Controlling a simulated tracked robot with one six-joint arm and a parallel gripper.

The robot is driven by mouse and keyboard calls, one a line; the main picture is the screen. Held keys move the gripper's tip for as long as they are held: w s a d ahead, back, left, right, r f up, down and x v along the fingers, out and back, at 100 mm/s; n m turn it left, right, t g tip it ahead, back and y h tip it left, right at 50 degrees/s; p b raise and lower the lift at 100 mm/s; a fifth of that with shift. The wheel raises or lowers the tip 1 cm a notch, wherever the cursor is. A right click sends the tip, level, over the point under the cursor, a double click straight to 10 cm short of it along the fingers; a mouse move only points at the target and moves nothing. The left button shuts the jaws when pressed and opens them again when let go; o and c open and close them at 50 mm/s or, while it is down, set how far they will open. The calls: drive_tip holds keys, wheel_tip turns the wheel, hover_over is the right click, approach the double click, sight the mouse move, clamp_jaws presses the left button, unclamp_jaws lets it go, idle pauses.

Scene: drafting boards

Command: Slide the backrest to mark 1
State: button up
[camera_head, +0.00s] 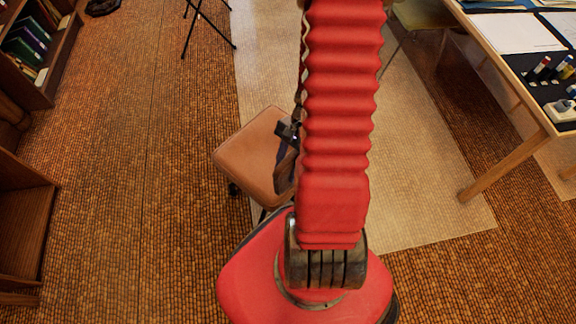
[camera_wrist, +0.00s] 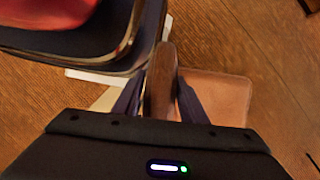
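The brown chair seat (camera_head: 248,152) stands left of my red arm in the head view; it also shows in the wrist view (camera_wrist: 222,97). A narrow brown upright piece, apparently the backrest (camera_wrist: 161,82) seen edge-on, lies between the two dark fingers of my gripper (camera_wrist: 162,96). One finger is close along each side, with little or no gap. I cannot tell whether both fingers press on it. In the head view my gripper (camera_head: 287,155) is partly hidden by my arm, at the right side of the seat. Mark 1 cannot be made out.
A wooden drafting table (camera_head: 478,52) with paper and bottles stands at the right. A bookshelf (camera_head: 58,50) is at the left, and dark tripod legs (camera_head: 190,28) stand at the back. A pale rug (camera_head: 420,170) lies under the chair. The floor left of the chair is clear.

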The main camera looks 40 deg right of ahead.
clamp_jaws()
drive_tip(key=shift+s+f, duration=0.1)
drive_tip(key=shift+f, duration=0.9)
drive_tip(key=shift+o, duration=2.3)
unclamp_jaws()
drive_tip(key=shift+r, duration=0.2)
drive_tip(key=shift+w+d+r, duration=0.2)
drive_tip(key=shift+d+r, duration=0.1)
drive_tip(key=shift+r, duration=0.25)
drive_tip(key=v, duration=1.2)
drive_tip(key=shift+s+d+r, duration=0.1)
